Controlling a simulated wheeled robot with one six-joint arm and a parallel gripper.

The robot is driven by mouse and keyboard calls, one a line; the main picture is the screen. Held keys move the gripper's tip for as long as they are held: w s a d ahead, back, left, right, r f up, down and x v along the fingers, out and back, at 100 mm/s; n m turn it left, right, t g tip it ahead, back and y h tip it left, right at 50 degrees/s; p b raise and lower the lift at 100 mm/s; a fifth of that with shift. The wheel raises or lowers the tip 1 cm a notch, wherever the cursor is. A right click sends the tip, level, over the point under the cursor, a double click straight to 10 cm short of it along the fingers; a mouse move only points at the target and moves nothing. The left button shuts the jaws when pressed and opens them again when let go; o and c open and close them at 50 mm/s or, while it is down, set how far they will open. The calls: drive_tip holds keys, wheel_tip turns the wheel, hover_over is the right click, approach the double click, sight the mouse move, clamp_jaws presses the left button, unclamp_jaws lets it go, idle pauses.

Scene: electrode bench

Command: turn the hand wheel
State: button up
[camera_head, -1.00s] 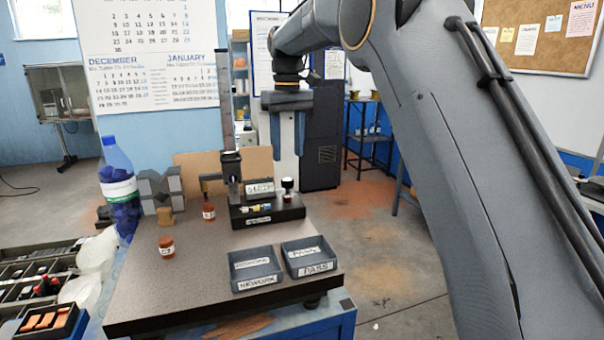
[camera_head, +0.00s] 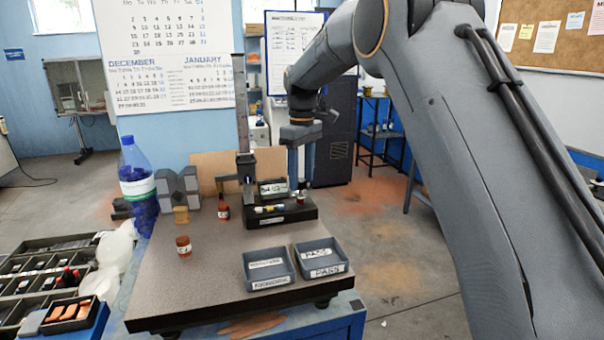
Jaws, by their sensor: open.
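A dark bench fixture (camera_head: 282,214) stands at the back of the granite-like table, with an upright column (camera_head: 247,175) on its left part. A small round knob (camera_head: 300,197), dark on top with a pale part, sits at the right end of its base; it may be the hand wheel, but it is too small to be sure. My gripper (camera_head: 301,182) points down just above this knob. Its jaws are open, one finger to each side, and it looks empty. The fingertips partly hide the knob, and I cannot tell whether they touch it.
Two grey trays, the left (camera_head: 268,284) and the right one (camera_head: 321,273), lie at the table's front right. Small reddish bottles (camera_head: 184,246) (camera_head: 223,207), a grey V-shaped block (camera_head: 179,186) and a blue bottle (camera_head: 137,180) stand left. The middle front of the table (camera_head: 205,280) is clear.

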drive_tip(key=shift+f, duration=0.1)
drive_tip(key=shift+c, duration=0.3)
drive_tip(key=c, duration=1)
drive_tip(key=shift+m, duration=0.3)
